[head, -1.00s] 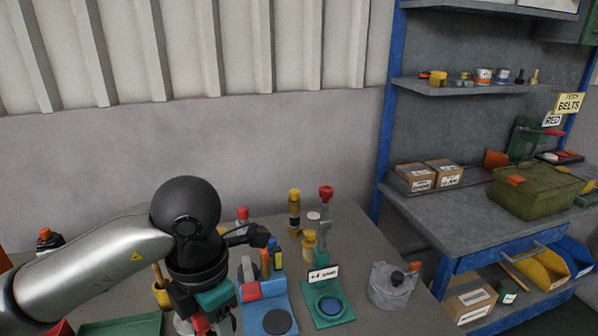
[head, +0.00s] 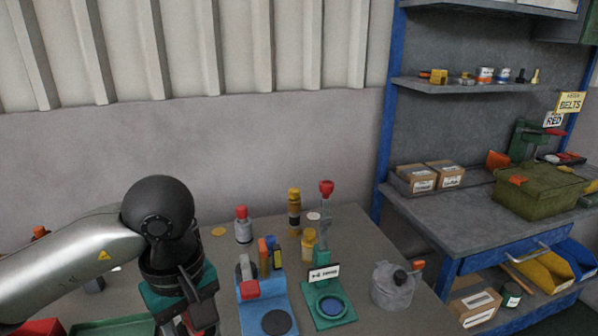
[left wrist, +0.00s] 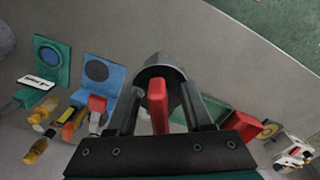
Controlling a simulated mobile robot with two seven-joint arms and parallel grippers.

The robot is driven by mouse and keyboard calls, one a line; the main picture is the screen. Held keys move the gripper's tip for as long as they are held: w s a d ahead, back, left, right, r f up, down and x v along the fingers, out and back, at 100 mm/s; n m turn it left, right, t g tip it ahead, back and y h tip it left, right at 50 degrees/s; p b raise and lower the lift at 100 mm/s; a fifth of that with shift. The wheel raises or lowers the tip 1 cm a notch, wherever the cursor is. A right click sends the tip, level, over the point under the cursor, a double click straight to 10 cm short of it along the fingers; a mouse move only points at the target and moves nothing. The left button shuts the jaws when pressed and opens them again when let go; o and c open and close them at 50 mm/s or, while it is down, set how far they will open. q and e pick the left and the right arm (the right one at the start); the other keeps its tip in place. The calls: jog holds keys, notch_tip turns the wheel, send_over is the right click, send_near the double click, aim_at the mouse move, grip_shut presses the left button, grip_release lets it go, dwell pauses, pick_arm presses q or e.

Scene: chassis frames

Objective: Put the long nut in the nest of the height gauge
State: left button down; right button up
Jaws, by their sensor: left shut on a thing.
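My left gripper (head: 196,322) is low at the left of the bench in the head view. In the left wrist view its fingers (left wrist: 158,95) are shut on a narrow red piece (left wrist: 157,112). A grey round part (left wrist: 160,68) shows just beyond it; I cannot tell whether the two are joined, or whether this is the long nut. A green stand (head: 330,306) with a blue round seat and a small white sign stands right of the gripper, apparently the height gauge; its lettering is blurred. The seat looks empty. My right gripper is not in view.
A blue stand (head: 266,309) with a dark disc and red lever stands between my gripper and the green stand. Several bottles stand behind. A grey can (head: 393,286) is to the right. A green tray (left wrist: 213,108) and red bin (left wrist: 247,131) lie on the other side.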

pick_arm(q)
jog(key=m, duration=0.4)
jog(key=shift+a+f+m+b, duration=0.35)
jog(key=shift+m+b, duration=0.05)
jog(key=m, duration=0.4)
jog(key=shift+s+a+f, duration=0.1)
jog(key=shift+a, duration=0.2)
